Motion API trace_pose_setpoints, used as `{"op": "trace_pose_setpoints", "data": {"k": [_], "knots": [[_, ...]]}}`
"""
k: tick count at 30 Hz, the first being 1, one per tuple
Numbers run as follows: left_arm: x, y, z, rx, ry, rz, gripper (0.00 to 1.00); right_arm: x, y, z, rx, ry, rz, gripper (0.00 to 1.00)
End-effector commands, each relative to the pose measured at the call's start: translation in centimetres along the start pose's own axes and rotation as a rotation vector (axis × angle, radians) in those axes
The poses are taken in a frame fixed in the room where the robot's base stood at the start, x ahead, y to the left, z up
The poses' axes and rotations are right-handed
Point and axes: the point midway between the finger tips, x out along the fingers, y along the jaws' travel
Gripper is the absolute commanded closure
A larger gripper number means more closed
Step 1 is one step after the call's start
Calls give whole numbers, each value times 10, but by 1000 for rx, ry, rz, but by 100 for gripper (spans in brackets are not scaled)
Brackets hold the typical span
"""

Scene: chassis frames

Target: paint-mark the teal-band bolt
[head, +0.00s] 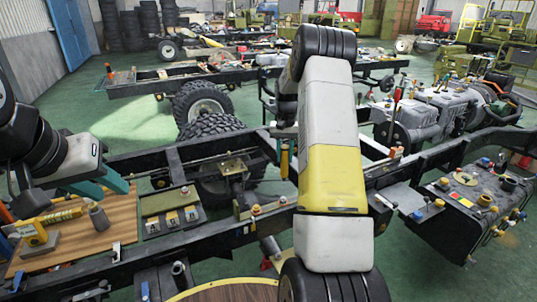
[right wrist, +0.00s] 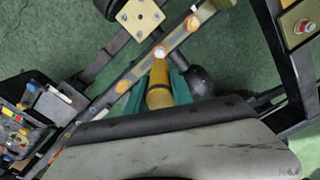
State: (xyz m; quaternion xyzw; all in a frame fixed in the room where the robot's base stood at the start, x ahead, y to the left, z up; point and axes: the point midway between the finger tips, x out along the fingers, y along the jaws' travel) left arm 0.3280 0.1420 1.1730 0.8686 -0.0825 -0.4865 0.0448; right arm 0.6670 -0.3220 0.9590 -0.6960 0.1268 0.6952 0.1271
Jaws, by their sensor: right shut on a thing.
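My right gripper (right wrist: 160,90) is shut on a yellow cylindrical paint marker (right wrist: 159,86), with its teal fingers on either side. Another bolt, orange-topped (right wrist: 192,23), sits further along that rail. I cannot make out which bolt has the teal band. In the head view the right gripper is mostly hidden by my arm; a yellow piece (head: 285,160) shows beside it. My left gripper (head: 102,187) is open and empty above the wooden board.
The dark chassis rail (head: 222,237) crosses the front. A tank (head: 475,195) with several coloured caps is at right. Wheels (head: 203,105) stand behind.

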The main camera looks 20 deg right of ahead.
Motion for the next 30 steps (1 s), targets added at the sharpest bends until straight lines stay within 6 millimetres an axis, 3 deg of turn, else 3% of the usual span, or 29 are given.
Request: {"op": "trace_pose_setpoints", "data": {"k": [18,30], "knots": [[0,0,0,0,0,0,67,65,0,1,0,-2,1,100],[0,0,0,0,0,0,67,73,0,1,0,-1,0,100]]}}
